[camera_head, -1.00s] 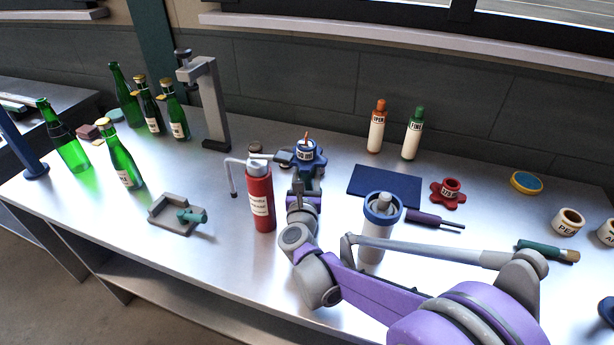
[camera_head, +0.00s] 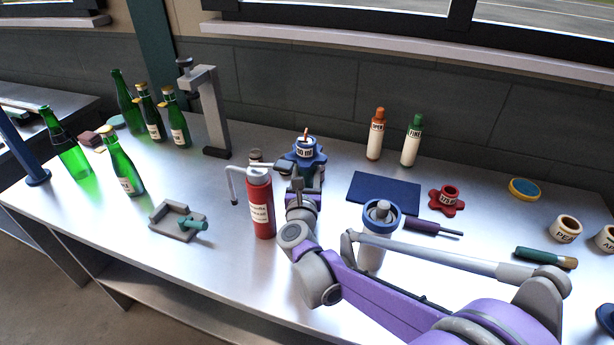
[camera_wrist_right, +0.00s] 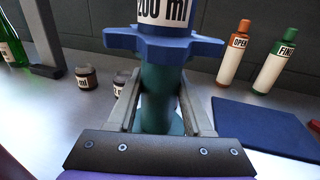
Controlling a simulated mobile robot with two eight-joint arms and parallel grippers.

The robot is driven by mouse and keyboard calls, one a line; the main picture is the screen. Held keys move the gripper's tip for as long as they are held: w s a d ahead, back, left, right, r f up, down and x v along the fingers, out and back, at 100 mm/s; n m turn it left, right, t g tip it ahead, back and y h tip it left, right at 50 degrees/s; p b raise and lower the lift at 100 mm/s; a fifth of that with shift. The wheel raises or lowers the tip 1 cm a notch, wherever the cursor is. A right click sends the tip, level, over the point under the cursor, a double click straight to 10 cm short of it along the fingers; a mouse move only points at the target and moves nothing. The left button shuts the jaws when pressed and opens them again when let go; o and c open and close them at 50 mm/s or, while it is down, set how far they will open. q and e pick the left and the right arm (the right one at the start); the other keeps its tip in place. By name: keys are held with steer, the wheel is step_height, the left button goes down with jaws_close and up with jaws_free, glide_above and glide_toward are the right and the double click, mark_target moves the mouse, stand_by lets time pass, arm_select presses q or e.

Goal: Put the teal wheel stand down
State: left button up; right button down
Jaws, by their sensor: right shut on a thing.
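My right gripper (camera_head: 300,182) is shut on the teal post of the teal wheel stand (camera_wrist_right: 162,95), with one finger on each side of the post. A blue lobed wheel (camera_head: 304,150) with a white "200 ml" band sits at the top of the post. A small red-orange tip shows above the wheel in the head view. The post looks upright in the right wrist view. My left gripper is not in view.
Small dark jars (camera_wrist_right: 87,78) stand close left of the stand. A red bottle (camera_head: 260,205) with a bent spout is at front left, a grey clamp post (camera_head: 213,110) behind left.

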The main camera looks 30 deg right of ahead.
steer(key=p+v, duration=0.1)
steer(key=v, duration=1.7)
steer(key=shift+r, duration=0.2)
